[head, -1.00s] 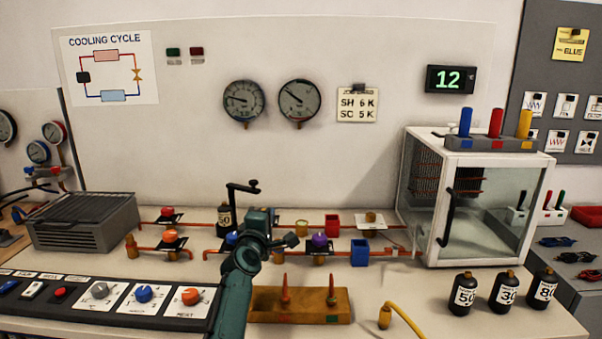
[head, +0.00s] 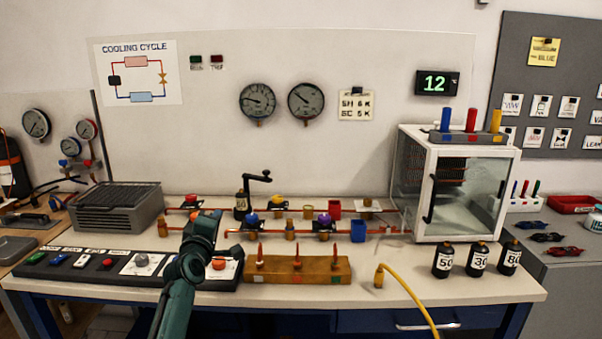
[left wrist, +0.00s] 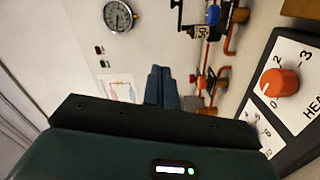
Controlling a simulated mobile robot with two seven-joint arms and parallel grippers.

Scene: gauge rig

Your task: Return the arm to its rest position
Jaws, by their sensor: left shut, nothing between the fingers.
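My left arm comes up from the bottom of the head view. Its gripper (head: 208,219) is over the control panel (head: 60,265), at the panel's right part near the red-orange knob (head: 218,264). In the left wrist view the two fingers (left wrist: 162,88) are together with nothing between them. An orange-red knob (left wrist: 281,82) on the panel is to their right there, apart from them. The arm hides part of the panel and some of the pipework. My right gripper is not in view.
A wooden block (head: 300,277) with red pegs is right of the arm. Behind are red pipes with valves and a black crank (head: 258,178). A glass-fronted cabinet (head: 460,185), dark bottles (head: 478,260) and a yellow hose (head: 410,292) are on the right.

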